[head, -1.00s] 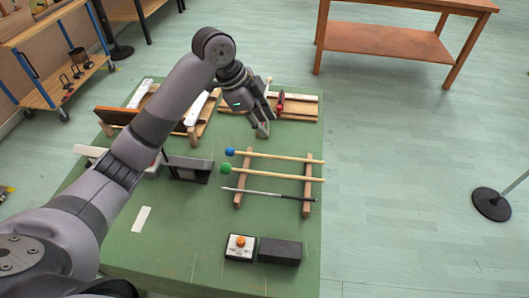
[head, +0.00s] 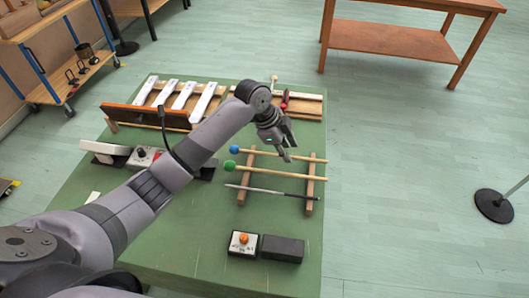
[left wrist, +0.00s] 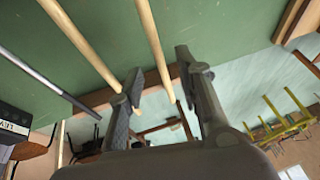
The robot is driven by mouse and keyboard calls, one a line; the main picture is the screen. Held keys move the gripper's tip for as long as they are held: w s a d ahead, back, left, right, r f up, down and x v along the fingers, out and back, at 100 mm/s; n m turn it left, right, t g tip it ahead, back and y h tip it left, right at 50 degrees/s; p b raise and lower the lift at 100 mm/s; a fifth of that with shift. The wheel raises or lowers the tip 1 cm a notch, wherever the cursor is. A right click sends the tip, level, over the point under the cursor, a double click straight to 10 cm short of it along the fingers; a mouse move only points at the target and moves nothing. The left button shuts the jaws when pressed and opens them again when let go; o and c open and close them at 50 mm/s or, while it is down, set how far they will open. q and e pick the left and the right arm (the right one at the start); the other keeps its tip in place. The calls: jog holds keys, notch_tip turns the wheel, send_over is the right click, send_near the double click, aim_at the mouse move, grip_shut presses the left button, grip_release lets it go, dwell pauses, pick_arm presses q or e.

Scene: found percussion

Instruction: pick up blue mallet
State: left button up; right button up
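The blue mallet has a blue ball head (head: 234,149) and a pale wooden stick that lies across two wooden rack bars (head: 309,196). Below it in the head view lies a green-headed mallet (head: 229,165), then a thin grey rod (head: 270,191). My left gripper (head: 287,155) is over the blue mallet's stick, between the bars. In the left wrist view its fingers (left wrist: 160,70) are apart, with the right-hand wooden stick (left wrist: 151,35), the blue mallet's, showing between them. I cannot tell how far above the stick they are. My right gripper is out of view.
A control box with an orange button (head: 243,242) and a black block (head: 282,249) sit at the green table's front. Behind the arm are white bars (head: 203,103) on a wooden frame, a tilted brown board (head: 146,117), and a red-handled thing (head: 285,101).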

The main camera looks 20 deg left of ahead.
pick_arm(q)
jog(key=x, duration=0.3)
jog(key=shift+f, duration=0.1)
jog(key=shift+c, duration=0.2)
grip_shut()
